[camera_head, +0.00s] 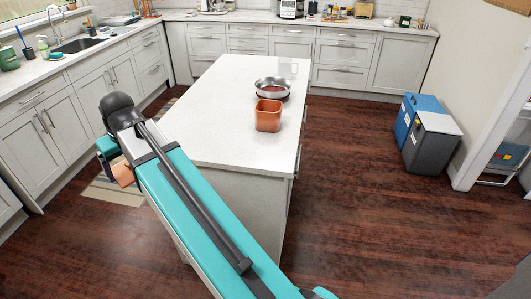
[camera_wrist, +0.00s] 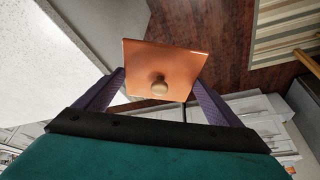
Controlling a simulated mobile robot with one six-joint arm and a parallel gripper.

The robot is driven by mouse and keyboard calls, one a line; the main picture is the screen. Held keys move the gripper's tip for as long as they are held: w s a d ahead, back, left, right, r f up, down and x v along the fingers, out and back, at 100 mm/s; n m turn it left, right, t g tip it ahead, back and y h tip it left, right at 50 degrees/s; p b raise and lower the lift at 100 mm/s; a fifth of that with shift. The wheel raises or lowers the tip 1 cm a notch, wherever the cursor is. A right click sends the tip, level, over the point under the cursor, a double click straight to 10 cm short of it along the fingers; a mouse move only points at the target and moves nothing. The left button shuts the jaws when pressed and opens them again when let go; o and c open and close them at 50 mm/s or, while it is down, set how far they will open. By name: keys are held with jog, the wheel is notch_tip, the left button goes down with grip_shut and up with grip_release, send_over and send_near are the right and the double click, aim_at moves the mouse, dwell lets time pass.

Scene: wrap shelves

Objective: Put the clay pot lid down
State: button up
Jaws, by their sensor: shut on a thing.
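The clay pot lid (camera_wrist: 170,62) is a flat orange square with a round pale knob. In the wrist view my gripper (camera_wrist: 161,86) is shut on it, with a purple finger on each side. In the head view the lid (camera_head: 122,174) shows low at the left side of the island, partly hidden by my arm, in the air over the floor. The orange clay pot (camera_head: 268,116) stands upright on the island's white top (camera_head: 215,110), near its right edge, in front of a steel pan.
The steel pan (camera_head: 272,87) and a clear glass vessel (camera_head: 288,68) stand behind the pot. The near and left parts of the island top are bare. A striped rug (camera_head: 112,193) lies on the floor left of the island. Blue and grey bins (camera_head: 430,137) stand at the right.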

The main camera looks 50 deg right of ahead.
jog(key=s+d+f+n+y+p, duration=0.1)
jog(key=s+d+f+n, duration=0.1)
jog(key=s+d, duration=1.2)
jog(key=s+d+f+n+y+p, duration=0.1)
jog(key=s+d+n, duration=0.3)
jog(key=s+d, duration=1)
jog(key=d+f, duration=0.1)
jog(key=d, duration=0.6)
jog(key=shift+g, duration=0.3)
jog(key=w+d+p, duration=0.2)
jog(key=w+d, duration=0.1)
jog(key=w, duration=0.1)
jog(key=w+d+f+p, duration=0.1)
jog(key=w+d+p, duration=0.1)
jog(key=w+d, duration=0.1)
jog(key=w+d+p, duration=0.1)
jog(key=w+d, duration=0.2)
jog(key=w, duration=0.3)
jog(key=shift+d+f+p, duration=0.1)
jog(key=shift+f+p, duration=0.15)
jog(key=shift+p, duration=0.15)
jog(key=shift+f, duration=0.1)
jog(key=shift+f+p, duration=0.95)
jog(key=shift+f, duration=0.75)
